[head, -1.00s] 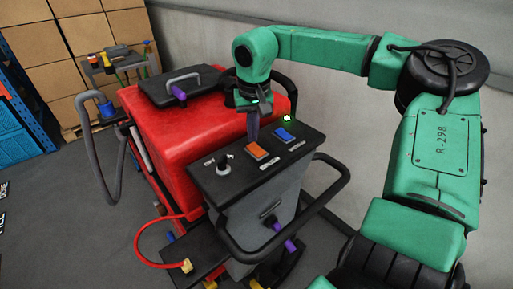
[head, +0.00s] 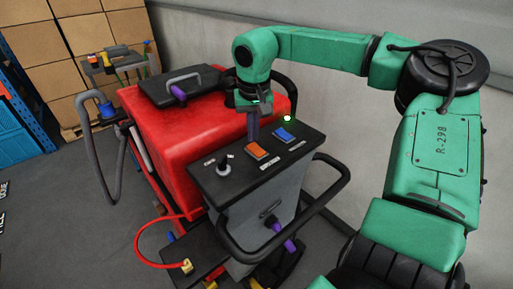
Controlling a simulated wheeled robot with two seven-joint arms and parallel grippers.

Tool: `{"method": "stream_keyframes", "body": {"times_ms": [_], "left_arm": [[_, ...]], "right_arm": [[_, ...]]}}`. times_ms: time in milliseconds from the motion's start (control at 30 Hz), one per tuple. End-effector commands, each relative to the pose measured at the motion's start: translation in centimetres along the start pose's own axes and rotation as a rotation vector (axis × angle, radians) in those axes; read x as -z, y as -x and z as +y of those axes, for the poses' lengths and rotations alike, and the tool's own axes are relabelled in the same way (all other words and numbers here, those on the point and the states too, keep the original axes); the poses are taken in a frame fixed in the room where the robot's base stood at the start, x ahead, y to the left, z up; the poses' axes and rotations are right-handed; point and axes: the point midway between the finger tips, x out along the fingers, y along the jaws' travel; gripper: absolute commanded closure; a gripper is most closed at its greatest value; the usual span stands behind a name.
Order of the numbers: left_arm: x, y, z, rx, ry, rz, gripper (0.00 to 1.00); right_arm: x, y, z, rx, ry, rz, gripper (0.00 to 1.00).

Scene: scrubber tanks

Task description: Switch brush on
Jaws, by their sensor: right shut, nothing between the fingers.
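The red scrubber machine (head: 185,133) stands in the middle, with a dark control panel (head: 236,182) on its grey rear column. The panel carries an orange rocker switch (head: 257,151), a blue rocker switch (head: 285,133) and a black knob (head: 222,163). A green lamp (head: 287,118) glows near the blue switch. The labels are too small to read, so I cannot tell which switch is for the brush. My right gripper (head: 253,134) is shut and empty, pointing down just behind the orange switch; I cannot tell whether it touches the panel. My left gripper is not in view.
A black handlebar loop (head: 318,209) sticks out in front of the panel. A black lid (head: 180,86) with a handle sits on the red tank. Stacked cardboard boxes (head: 37,47) stand at the back left. The grey floor (head: 60,220) at left is mostly clear.

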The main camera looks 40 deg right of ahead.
Motion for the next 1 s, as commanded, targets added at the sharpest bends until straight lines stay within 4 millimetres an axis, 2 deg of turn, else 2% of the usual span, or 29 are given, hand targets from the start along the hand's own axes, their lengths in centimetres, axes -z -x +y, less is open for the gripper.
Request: {"method": "stream_keyframes", "body": {"times_ms": [1000], "left_arm": [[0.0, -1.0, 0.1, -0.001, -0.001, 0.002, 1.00]], "right_arm": [[-0.2, -1.5, 0.0, 0.000, 0.000, 0.000, 1.00]]}}
